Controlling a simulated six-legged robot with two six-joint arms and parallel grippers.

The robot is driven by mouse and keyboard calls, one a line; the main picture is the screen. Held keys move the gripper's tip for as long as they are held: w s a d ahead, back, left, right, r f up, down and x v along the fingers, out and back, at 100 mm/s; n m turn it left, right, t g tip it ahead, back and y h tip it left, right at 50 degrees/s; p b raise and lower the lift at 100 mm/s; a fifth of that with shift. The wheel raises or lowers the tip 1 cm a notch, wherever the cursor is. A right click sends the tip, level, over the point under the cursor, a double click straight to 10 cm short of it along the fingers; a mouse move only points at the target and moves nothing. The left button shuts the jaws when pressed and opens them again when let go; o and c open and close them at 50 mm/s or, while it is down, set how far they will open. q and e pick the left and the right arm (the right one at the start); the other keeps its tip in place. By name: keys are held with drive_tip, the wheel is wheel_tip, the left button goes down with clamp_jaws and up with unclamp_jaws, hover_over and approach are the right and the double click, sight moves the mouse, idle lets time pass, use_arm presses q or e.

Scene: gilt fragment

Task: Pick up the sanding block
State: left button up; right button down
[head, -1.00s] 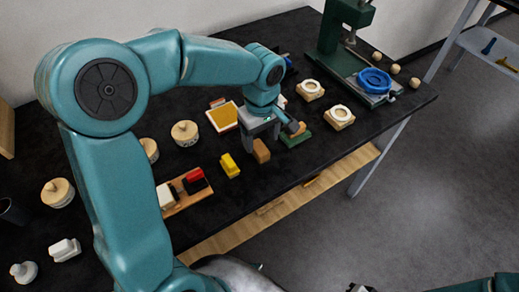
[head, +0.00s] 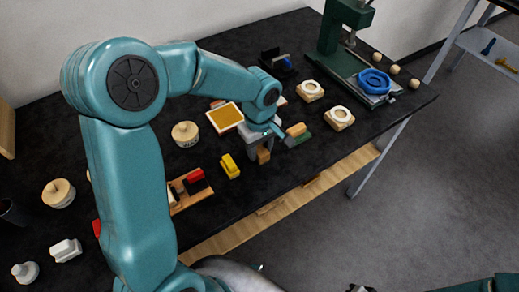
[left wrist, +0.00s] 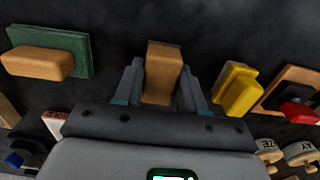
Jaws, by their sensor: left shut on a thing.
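The sanding block looks to be the plain tan-brown block (head: 264,156) near the front of the dark bench. In the left wrist view the block (left wrist: 162,72) stands between the two fingers. My left gripper (head: 259,149) is shut on this block, with a finger on each side. From these views I cannot tell whether the block is off the bench top. My right gripper is not in view.
A tan block on a green plate (left wrist: 40,55) lies close by on one side, a yellow block (head: 230,166) on the other. A framed orange pad (head: 225,117) lies behind. A green press (head: 345,40) stands at the back right. The bench's front edge is near.

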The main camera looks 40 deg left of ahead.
sight(260, 148)
use_arm(q)
wheel_tip(260, 148, up, 20)
drive_tip(key=p, duration=0.1)
idle(0.4)
